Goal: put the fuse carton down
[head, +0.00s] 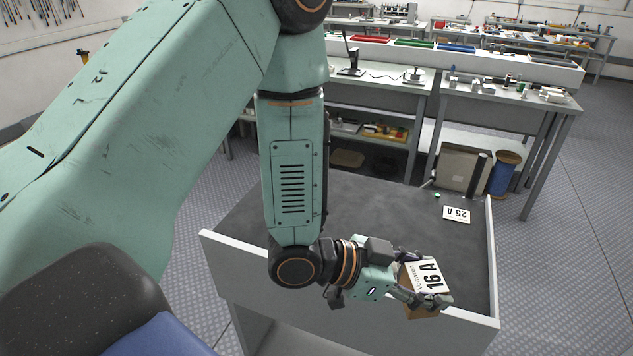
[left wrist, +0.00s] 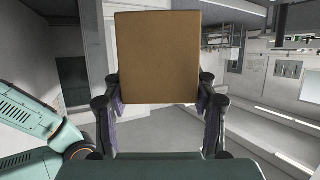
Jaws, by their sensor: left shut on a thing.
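The fuse carton (head: 419,311) is a small brown box with a white label reading "16 A" on its upper face. My left gripper (head: 424,291) is shut on it, one finger on each side. In the head view the carton is at the near right of the grey table, over or just at its front edge; I cannot tell whether it touches anything below. In the left wrist view the carton (left wrist: 158,57) shows as a plain brown face between the two fingers (left wrist: 160,108). My right gripper is in neither view.
The grey table (head: 370,215) has a raised white rim (head: 222,247). A white card reading "25 A" (head: 456,214) lies at its far right, with a small green item (head: 437,195) nearby. The table's middle is clear. Workbenches (head: 500,98) and a blue spool (head: 502,176) stand beyond.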

